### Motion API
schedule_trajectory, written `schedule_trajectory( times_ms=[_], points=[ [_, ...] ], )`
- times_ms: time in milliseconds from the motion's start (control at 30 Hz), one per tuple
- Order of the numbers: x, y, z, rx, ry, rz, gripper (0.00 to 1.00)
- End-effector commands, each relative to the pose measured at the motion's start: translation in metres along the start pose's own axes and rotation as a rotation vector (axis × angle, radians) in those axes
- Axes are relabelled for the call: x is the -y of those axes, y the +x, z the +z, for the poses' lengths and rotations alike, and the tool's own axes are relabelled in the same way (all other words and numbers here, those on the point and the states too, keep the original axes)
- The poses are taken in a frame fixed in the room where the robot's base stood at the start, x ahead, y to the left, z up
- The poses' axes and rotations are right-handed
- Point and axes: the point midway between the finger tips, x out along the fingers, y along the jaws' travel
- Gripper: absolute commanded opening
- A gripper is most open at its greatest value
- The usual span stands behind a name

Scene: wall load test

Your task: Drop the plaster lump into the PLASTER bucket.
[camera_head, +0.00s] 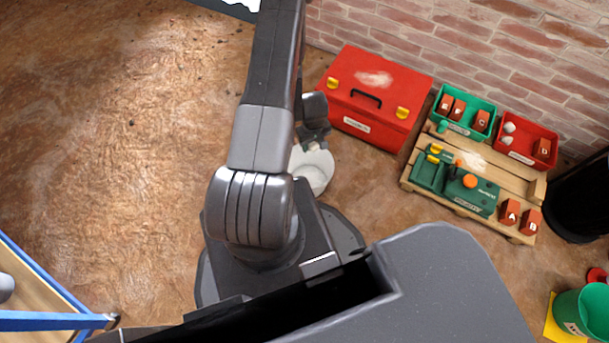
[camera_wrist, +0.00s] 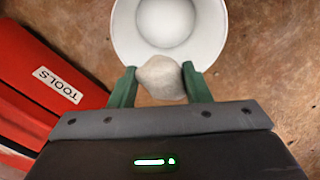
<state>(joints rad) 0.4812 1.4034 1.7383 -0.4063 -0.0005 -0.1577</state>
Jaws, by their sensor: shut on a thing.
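My gripper (camera_wrist: 159,72) is shut on the plaster lump (camera_wrist: 162,80), a rough off-white ball between two green fingers in the wrist view. A round white bucket (camera_wrist: 125,32) lies just beyond the fingertips there, its open mouth facing the camera. The lump overlaps the bucket's near rim in the picture. In the head view the white bucket (camera_head: 318,176) stands on the floor, partly hidden by my arm, with my gripper (camera_head: 312,142) at its upper edge. No PLASTER label on it can be read. How high the lump is above the rim I cannot tell.
A red toolbox (camera_head: 345,88) marked TOOLS (camera_wrist: 40,85) stands beside the bucket. Right of it is a wooden pallet (camera_head: 530,178) with a green tool case, bins and red blocks. A green bucket (camera_head: 590,305) stands at lower right. The floor at left is mostly clear.

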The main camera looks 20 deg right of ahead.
Motion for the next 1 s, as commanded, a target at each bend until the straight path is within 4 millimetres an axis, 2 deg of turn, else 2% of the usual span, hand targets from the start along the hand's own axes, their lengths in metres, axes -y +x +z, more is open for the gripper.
schedule_trajectory(
  times_ms=[433, 833, 867, 967, 1000],
  points=[
    [0.000, 0.050, 0.000, 0.000, 0.001, 0.000, 0.19],
    [0.000, 0.054, 0.000, 0.000, 0.001, 0.000, 0.19],
    [0.000, 0.054, 0.000, 0.000, 0.001, 0.000, 0.47],
    [0.000, 0.054, 0.000, 0.000, 0.001, 0.000, 0.67],
    [0.000, 0.054, 0.000, 0.000, 0.001, 0.000, 0.69]
  ],
)
